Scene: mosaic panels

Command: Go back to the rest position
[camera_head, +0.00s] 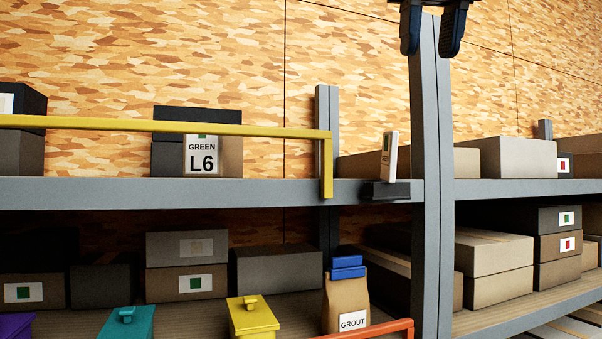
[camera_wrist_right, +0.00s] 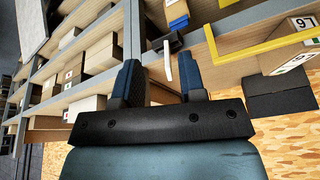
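My right gripper (camera_head: 430,45) hangs at the top edge of the head view, in front of the grey shelf post and the patterned wall. Its two dark fingers point down and stand apart with nothing between them. In the right wrist view the same gripper (camera_wrist_right: 158,75) shows its fingers spread and empty, with the shelf beyond them. My left gripper is not in view.
A white upright device (camera_head: 389,155) stands in a black holder (camera_head: 386,191) on the upper shelf edge, below the gripper. A yellow rail (camera_head: 170,125) fronts the L6 box (camera_head: 201,157). Below are a grout bag (camera_head: 346,300) and an orange rail (camera_head: 375,329).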

